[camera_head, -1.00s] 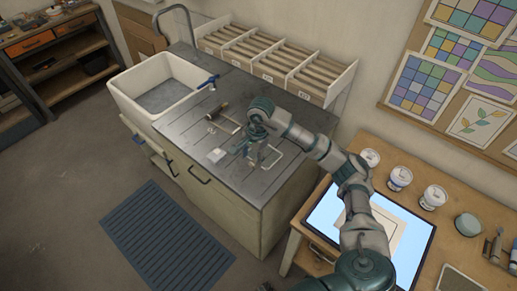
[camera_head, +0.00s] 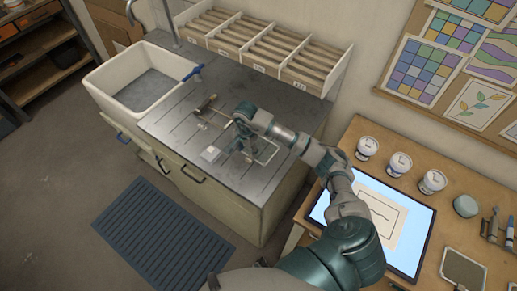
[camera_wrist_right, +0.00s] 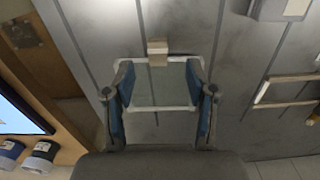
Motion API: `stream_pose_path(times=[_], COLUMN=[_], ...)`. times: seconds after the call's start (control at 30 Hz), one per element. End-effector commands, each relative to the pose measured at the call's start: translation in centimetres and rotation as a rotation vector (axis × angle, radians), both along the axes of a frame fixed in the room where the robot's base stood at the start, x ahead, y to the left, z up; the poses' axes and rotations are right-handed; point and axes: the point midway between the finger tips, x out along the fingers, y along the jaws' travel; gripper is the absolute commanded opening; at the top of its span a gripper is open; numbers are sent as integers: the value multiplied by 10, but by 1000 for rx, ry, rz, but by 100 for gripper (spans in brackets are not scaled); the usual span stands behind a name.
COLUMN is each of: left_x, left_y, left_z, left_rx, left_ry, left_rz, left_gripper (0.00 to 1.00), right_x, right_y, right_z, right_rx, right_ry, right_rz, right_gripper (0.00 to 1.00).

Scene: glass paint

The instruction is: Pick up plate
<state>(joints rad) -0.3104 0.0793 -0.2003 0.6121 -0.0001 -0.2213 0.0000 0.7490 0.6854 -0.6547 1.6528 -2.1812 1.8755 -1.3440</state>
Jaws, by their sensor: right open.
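The plate looks like a clear glass square with pale edges (camera_wrist_right: 160,92), lying on the grey metal counter. A small beige block (camera_wrist_right: 157,53) sits at its far edge in the wrist view. My right gripper (camera_wrist_right: 158,72) is open, with its blue-padded fingers on either side of the plate. I cannot tell whether the fingers touch it. In the head view the right gripper (camera_head: 248,150) is low over the counter and partly hides the plate (camera_head: 268,150). My left gripper is not identifiable in view.
A small light box (camera_head: 211,153) is near the gripper. The sink (camera_head: 140,82) is left and a slotted rack (camera_head: 262,45) behind. A lit panel (camera_head: 417,230) and white jars (camera_head: 399,163) are right.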

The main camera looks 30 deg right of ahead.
Motion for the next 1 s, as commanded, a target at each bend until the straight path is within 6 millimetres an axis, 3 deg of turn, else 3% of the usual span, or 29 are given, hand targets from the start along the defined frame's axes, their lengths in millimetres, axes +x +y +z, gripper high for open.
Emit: stream_pose_path(times=[0.23,0.47,0.73,0.97,1.0], left_x=[26,18,12,13,13], left_y=[-3,-2,-1,-1,-1], left_z=[10,16,15,15,15], left_rx=[-4,-4,-2,-2,-2], left_ry=[-38,-28,-18,-18,-18], left_rz=[0,0,0,0,0], left_gripper=[40,40,40,40,40], right_x=[-2,-2,-2,-2,-2], right_y=[-1,-4,-5,-5,-5], right_z=[-22,-55,-59,-59,-59], right_rx=[1,1,0,0,-1], right_ry=[4,1,0,0,0], right_rz=[-1,1,2,1,1], right_gripper=[56,56,56,1,0])
